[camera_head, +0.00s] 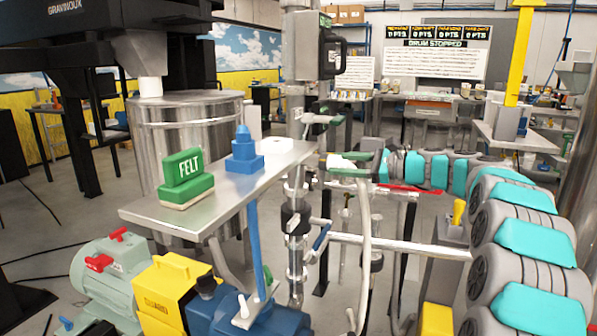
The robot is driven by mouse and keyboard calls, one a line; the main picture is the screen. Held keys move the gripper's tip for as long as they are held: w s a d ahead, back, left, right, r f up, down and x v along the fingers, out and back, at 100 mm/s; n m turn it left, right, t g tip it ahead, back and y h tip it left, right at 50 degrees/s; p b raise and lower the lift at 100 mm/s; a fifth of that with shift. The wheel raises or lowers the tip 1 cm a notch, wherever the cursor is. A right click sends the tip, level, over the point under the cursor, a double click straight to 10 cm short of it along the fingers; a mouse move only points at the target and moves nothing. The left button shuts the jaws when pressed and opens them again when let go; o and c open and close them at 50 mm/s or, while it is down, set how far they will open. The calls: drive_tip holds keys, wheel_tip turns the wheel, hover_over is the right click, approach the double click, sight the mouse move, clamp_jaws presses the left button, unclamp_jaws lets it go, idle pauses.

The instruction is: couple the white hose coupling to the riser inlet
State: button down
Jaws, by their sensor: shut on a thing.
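The white hose coupling (340,161) is near the picture's middle, beside the grey vertical riser pipe (295,75). My gripper (358,164) reaches in from the right and is shut on the coupling, with its dark green fingers partly covering it. A pale hose (366,250) hangs down below the gripper. The coupling points left toward the riser, where the inlet (323,161) seems to be. The parts are small here, and I cannot tell whether coupling and inlet touch.
A metal shelf (140,212) left of the riser bears a green FELT block (187,180), a blue stepped piece (243,152) and a white disc (263,146). A red-handled lever (412,189) is below my arm. A blue lever (322,237) and horizontal pipe (400,246) are lower.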

drive_tip(key=shift+a+r, duration=0.1)
drive_tip(key=shift+a, duration=0.1)
drive_tip(key=shift+m+g, duration=0.3)
drive_tip(key=shift+m, duration=0.9)
drive_tip(key=m, duration=0.2)
drive_tip(key=shift+m+g, duration=0.3)
drive_tip(key=shift+m, duration=0.1)
drive_tip(key=shift+c, duration=1.3)
unclamp_jaws()
drive_tip(key=shift+a, duration=0.1)
drive_tip(key=shift+v, duration=0.9)
drive_tip(key=shift+f+v, duration=0.2)
drive_tip(key=shift+v, duration=1.05)
drive_tip(key=shift+f+v, duration=0.2)
drive_tip(key=shift+v, duration=1.05)
drive_tip(key=shift+f+v, duration=0.2)
drive_tip(key=shift+v, duration=1.05)
